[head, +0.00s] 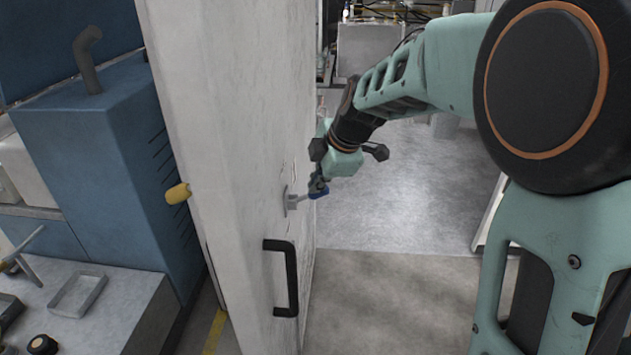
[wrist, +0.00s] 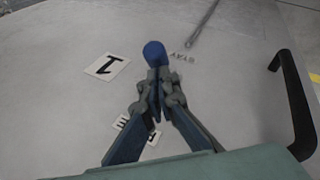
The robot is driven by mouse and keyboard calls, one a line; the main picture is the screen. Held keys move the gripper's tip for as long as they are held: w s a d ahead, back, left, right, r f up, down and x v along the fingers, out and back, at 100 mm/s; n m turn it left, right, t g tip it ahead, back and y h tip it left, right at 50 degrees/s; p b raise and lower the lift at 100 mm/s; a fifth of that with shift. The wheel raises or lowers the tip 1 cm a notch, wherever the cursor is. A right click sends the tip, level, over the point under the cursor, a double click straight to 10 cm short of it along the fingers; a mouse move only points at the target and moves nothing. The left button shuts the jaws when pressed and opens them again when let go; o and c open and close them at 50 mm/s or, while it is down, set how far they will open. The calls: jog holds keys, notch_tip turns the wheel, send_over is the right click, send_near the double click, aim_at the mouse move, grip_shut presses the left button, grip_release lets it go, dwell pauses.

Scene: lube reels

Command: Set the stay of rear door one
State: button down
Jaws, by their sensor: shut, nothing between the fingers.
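The door (head: 230,150) is a tall pale grey panel, seen at an angle in the head view; its face fills the wrist view (wrist: 60,90). A thin grey rod (wrist: 207,20) runs up and right from near "STAY". A small grey bracket (head: 291,200) stands out from the door. My gripper (head: 319,188) is shut beside this bracket; whether it touches is unclear. In the wrist view a rounded blue piece (wrist: 155,53) shows at my fingertips; I cannot tell whether it is a knob.
A black handle (head: 283,278) is lower on the door. A yellow knob (head: 178,193) sticks out at the door's left edge. A blue machine cabinet (head: 100,160) stands at left, with a grey bench (head: 110,310) below. Open floor (head: 400,205) lies right of the door.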

jog(key=shift+f+b, duration=0.15)
jog(key=shift+b, duration=0.2)
jog(key=shift+d+y+b, duration=0.2)
jog(key=shift+y+b, duration=0.1)
jog(key=shift+b, duration=0.45)
